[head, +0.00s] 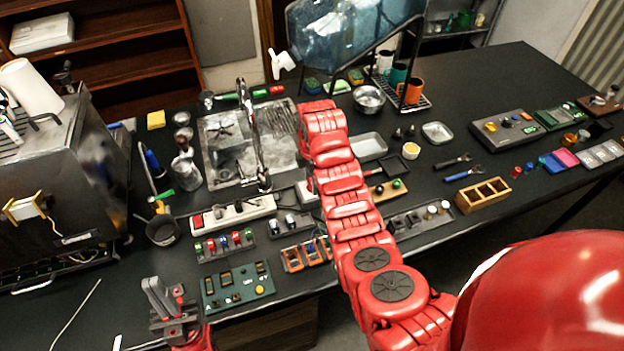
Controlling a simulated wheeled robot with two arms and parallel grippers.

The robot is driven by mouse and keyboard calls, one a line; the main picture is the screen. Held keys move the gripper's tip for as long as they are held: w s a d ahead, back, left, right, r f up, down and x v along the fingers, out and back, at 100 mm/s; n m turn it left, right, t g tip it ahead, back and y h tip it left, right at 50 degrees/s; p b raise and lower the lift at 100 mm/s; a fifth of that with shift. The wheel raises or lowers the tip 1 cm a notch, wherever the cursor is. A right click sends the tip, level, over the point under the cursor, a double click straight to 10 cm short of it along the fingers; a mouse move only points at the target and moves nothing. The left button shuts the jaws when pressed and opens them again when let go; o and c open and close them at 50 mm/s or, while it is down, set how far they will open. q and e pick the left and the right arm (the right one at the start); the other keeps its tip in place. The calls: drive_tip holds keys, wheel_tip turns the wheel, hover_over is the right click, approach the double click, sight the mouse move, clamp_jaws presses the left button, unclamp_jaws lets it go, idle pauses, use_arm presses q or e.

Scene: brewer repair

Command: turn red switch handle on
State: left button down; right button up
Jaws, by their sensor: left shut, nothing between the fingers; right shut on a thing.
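Small red handles stand among green and blue ones on a grey switch strip (225,247) in front of the sink. A white power strip (232,214) behind it has a red switch (197,221) at its left end. I cannot tell which red part is the task's switch handle, or its on or off position. My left gripper (158,294) is at the lower left, shut and empty, left of a green circuit board. My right arm reaches over the middle of the table. Its gripper is hidden behind the arm.
The green board (238,286) lies at the table's front edge. A steel espresso machine (60,190) stands at the left. Behind are a sink (222,175) with a tap and a large water bottle (345,40). A wooden box (482,196) and small parts lie at the right.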

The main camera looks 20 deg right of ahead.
drive_tip(key=shift+c, duration=1.2)
drive_tip(key=shift+f+m+b, duration=0.1)
drive_tip(key=shift+m+b, duration=1.1)
drive_tip(key=shift+m, duration=0.8)
drive_tip(key=m, duration=0.3)
drive_tip(key=shift+m, duration=0.3)
drive_tip(key=m, duration=0.3)
drive_tip(key=shift+m, duration=0.4)
drive_tip(key=m, duration=0.6)
drive_tip(key=shift+m, duration=0.4)
